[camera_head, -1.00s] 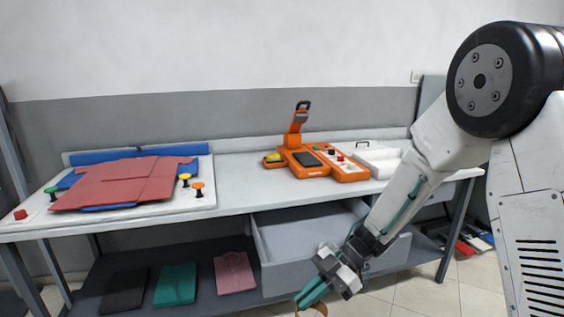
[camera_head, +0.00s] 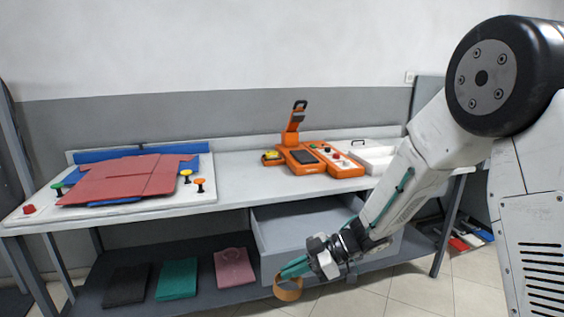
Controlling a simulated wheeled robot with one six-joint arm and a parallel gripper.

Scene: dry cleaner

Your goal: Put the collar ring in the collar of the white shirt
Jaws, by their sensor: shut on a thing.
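My gripper (camera_head: 290,272) is shut on a tan collar ring (camera_head: 289,290). It holds the ring in front of the open drawer, below the tabletop, near the right end of the lower shelf. The ring hangs at the teal fingertips. No white shirt can be made out. A red shirt (camera_head: 125,178) lies spread on the folding board at the left of the table. Folded black (camera_head: 125,286), teal (camera_head: 177,279) and pink (camera_head: 234,267) garments lie on the lower shelf.
An open grey drawer (camera_head: 300,238) juts out under the table, behind my arm. An orange machine (camera_head: 305,160) and a white tray (camera_head: 373,160) stand on the tabletop. The tabletop between board and machine is clear. Colored items lie on the floor at right.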

